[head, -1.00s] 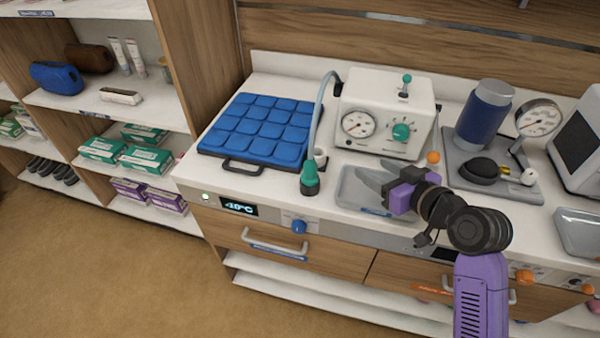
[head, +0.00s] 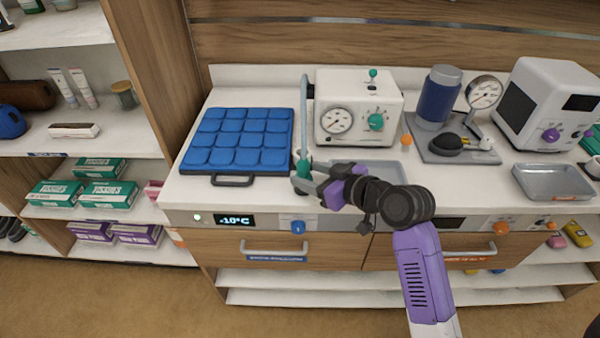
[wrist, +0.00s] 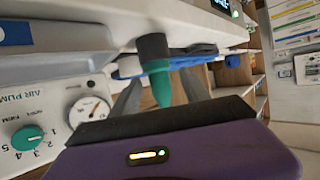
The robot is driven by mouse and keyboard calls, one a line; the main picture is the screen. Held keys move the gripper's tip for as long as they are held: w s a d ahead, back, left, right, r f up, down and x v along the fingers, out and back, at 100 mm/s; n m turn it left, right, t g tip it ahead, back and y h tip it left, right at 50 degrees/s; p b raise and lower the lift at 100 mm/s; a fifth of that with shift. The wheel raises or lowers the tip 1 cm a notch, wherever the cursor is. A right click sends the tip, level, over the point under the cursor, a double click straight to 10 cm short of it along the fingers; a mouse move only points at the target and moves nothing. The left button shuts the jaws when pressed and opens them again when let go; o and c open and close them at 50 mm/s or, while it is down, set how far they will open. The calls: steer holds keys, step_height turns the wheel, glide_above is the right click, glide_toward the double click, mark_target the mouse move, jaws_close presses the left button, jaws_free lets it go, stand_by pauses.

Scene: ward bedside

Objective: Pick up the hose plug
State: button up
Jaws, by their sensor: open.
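The hose plug (head: 302,167) is green with a dark collar, at the end of a pale blue-grey hose (head: 304,110), in front of the white air pump. In the head view my gripper (head: 307,181) is at the plug from the right, its fingers partly covering it. In the wrist view the plug (wrist: 160,82) appears between the two grey fingers (wrist: 162,95), with a gap on each side. My gripper is open and holds nothing. Whether a finger touches the plug I cannot tell.
The blue padded mat (head: 240,138) lies left of the plug. The air pump (head: 385,95) stands behind, and a grey tray (head: 395,170) lies partly hidden behind my arm. A blue bottle and gauge stand on a grey base (head: 425,150) to the right.

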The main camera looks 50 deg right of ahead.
mark_target(299, 168)
steer(key=x, duration=0.3)
steer(key=p+x, duration=0.1)
steer(key=shift+w+d+r, duration=0.1)
steer(key=shift+w+r, duration=0.1)
steer(key=shift+w, duration=0.05)
steer(key=shift+w+f, duration=0.35)
steer(key=shift+w, duration=0.2)
steer(key=shift+d, duration=0.1)
jaws_close()
